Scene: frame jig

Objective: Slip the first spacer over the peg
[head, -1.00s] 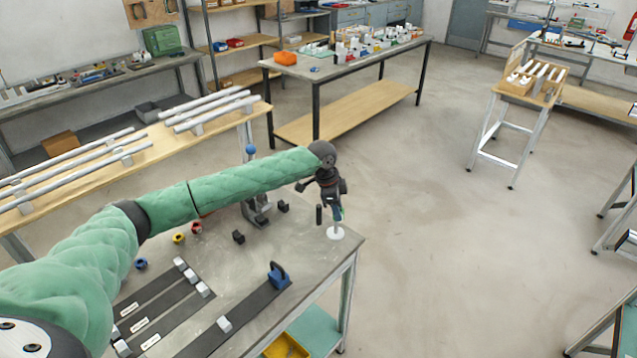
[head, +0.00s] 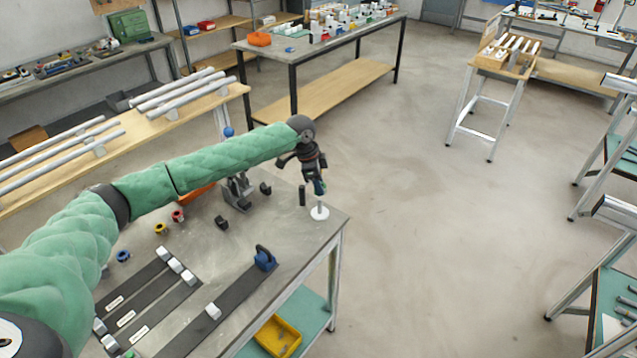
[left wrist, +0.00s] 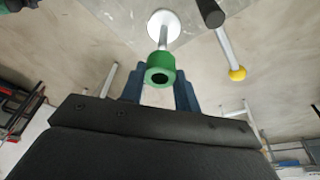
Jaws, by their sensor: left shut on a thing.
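My left gripper (head: 319,188) is shut on a green spacer (left wrist: 160,68) with a dark hole. It is over the right back corner of the grey table. The peg (head: 320,202) stands upright on a white round base (head: 319,213) just below the gripper. In the left wrist view the peg (left wrist: 163,38) runs from its white base (left wrist: 164,22) to behind the spacer; I cannot tell whether it is inside the hole. A red spacer (head: 178,216), a yellow spacer (head: 160,229) and a blue spacer (head: 122,256) lie on the table. My right gripper is not in view.
A dark post (head: 302,195) stands close left of the peg; it also shows in the left wrist view (left wrist: 210,12). A grey clamp (head: 238,190) and a blue block with a handle (head: 264,258) are on the table.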

